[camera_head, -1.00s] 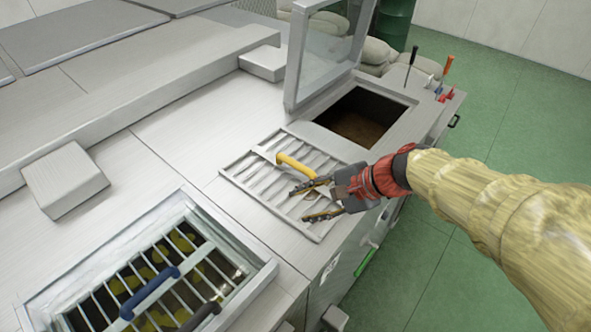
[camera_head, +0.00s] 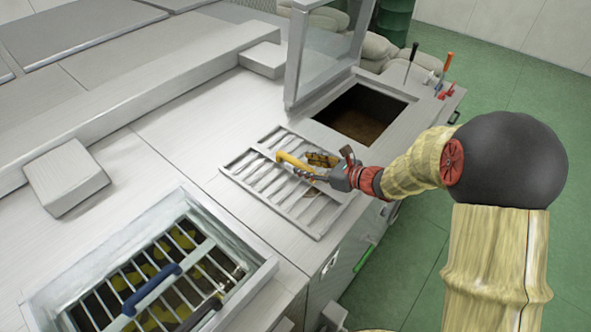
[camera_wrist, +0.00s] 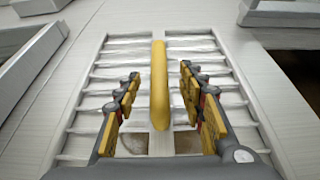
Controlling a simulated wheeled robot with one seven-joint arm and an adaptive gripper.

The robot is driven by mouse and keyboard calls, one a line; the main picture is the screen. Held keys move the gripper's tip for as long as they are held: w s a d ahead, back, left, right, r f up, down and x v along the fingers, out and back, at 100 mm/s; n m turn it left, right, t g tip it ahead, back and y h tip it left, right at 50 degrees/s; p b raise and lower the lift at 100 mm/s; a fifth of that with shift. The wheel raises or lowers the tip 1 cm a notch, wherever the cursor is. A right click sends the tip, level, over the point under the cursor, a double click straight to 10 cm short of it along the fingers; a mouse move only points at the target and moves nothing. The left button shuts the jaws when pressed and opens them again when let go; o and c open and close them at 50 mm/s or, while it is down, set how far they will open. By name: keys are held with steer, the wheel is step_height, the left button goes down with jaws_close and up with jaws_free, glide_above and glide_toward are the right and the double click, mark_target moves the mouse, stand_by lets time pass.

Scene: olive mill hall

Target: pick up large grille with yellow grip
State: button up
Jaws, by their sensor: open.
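The large grille (camera_head: 262,195) lies flat on the pale machine top, in front of the open hatch. Its yellow grip (camera_head: 294,160) stands up along its middle bar. The yellow grip also shows in the wrist view (camera_wrist: 159,85), running away from me between my fingers. My gripper (camera_head: 312,165) is over the grille at the near end of the grip. In the wrist view my gripper (camera_wrist: 160,100) is open, with one finger pair on each side of the grip and a gap on both sides. Part of the grille is hidden behind my gripper.
An open hatch (camera_head: 362,112) with a raised clear lid (camera_head: 325,50) is just behind the grille. At lower left a barred opening (camera_head: 150,275) has a blue grip (camera_head: 150,288) and a dark one. A pale block (camera_head: 66,177) sits at left. Tools stand at the right edge.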

mark_target(281, 158)
steer(key=p+x, duration=0.1)
steer(key=x, duration=0.2)
steer(key=shift+w+a+f, duration=0.15)
steer(key=shift+a+f, duration=0.05)
steer(key=shift+a, duration=0.1)
steer(key=shift+c, duration=0.9)
steer(key=c, duration=0.8)
jaws_close()
steer(key=shift+w+r, duration=0.1)
steer(key=shift+r, duration=0.05)
